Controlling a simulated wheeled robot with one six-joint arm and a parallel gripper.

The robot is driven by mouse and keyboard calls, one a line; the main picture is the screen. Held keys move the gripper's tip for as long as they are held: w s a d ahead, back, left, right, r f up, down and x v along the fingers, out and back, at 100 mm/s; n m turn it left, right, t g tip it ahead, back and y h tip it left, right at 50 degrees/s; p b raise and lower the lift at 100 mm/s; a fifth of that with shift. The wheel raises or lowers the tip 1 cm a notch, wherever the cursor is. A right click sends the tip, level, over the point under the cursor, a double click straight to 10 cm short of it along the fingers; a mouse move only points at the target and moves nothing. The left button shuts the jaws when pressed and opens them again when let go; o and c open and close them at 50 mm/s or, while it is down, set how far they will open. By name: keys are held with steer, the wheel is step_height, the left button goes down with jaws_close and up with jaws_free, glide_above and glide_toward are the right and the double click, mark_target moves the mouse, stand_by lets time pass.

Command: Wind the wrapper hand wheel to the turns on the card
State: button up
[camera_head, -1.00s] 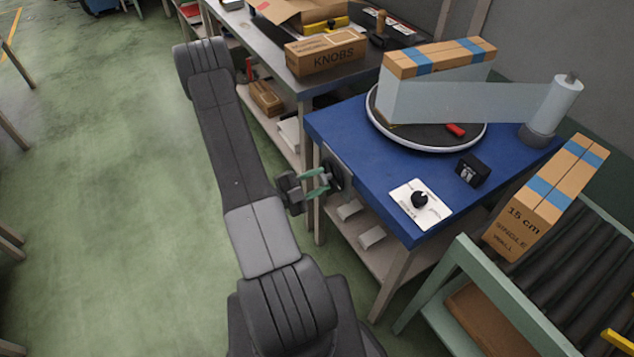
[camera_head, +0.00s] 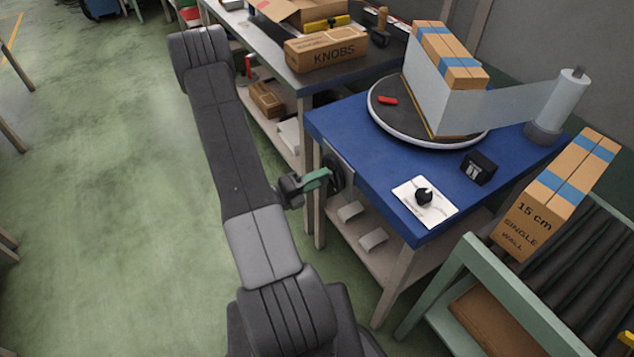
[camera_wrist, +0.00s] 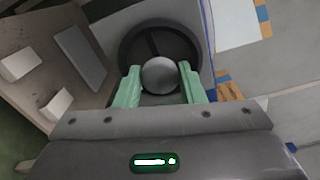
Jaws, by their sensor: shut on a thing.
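The hand wheel (camera_head: 336,174) is dark and round, on the left side of the blue wrapper table (camera_head: 335,123). In the wrist view the wheel (camera_wrist: 157,43) has a grey round knob (camera_wrist: 160,75) between my green fingers. My gripper (camera_head: 325,178) is shut on this knob. A box with blue tape (camera_head: 427,95) stands on the round turntable (camera_head: 384,127), with film running to the film roll (camera_head: 562,98). A small black counter (camera_head: 477,168) shows white marks too small to read. A white card (camera_head: 437,211) lies near the table's front corner, a black knob-like piece on it; its writing is unreadable.
A roller conveyor (camera_head: 590,262) at the right holds a box marked 15 cm (camera_head: 557,193). A bench with a KNOBS box (camera_head: 325,50) stands behind. The table's lower shelf (camera_head: 372,263) lies below the wheel. The green floor at the left is open.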

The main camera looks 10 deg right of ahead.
steer(key=m+b, duration=0.6)
steer(key=m, duration=0.1)
steer(key=m+b, duration=1.3)
steer(key=m, duration=0.2)
steer(key=shift+s+f, duration=0.15)
steer(key=shift+f, duration=0.1)
steer(key=m+b, duration=0.4)
steer(key=b, duration=0.1)
steer(key=shift+d+m, duration=0.1)
steer(key=shift+m, duration=0.2)
steer(key=m+b, duration=0.1)
steer(key=m, duration=2.7)
steer(key=shift+r, duration=0.2)
